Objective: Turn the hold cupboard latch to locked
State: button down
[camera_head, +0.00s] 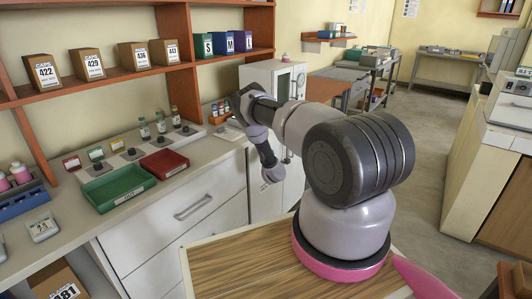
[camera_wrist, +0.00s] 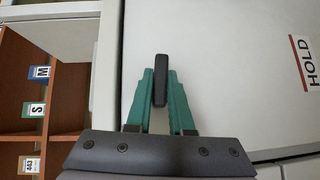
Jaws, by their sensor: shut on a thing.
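The hold cupboard is a white box with a pale door (camera_wrist: 230,60), and a HOLD label (camera_wrist: 305,60) sits on it at the right of the wrist view. In the head view the white cupboard (camera_head: 257,76) stands at the far end of the counter, partly behind my arm. The latch is a small black bar (camera_wrist: 160,78) in the middle of the wrist view. My gripper (camera_wrist: 160,92) has green fingers and is shut on the latch, with the bar between the fingertips. The bar runs upright in that picture. My fingertips cannot be made out in the head view.
A wooden shelf with boxes (camera_wrist: 40,72) marked M, S and 443 is at the left in the wrist view. On the counter are a green tray (camera_head: 120,187), a red tray (camera_head: 165,163) and several small bottles. Open floor (camera_head: 430,130) lies at the right.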

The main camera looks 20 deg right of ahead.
jog(key=shift+n+t, duration=0.3)
jog(key=shift+n, duration=0.1)
dwell(0.3)
jog(key=c, duration=0.8)
grip_release()
jog(key=v, duration=1)
jog(key=shift+s+a+f, duration=0.15)
jog(key=shift+s+a, duration=0.05)
jog(key=shift+s, duration=0.15)
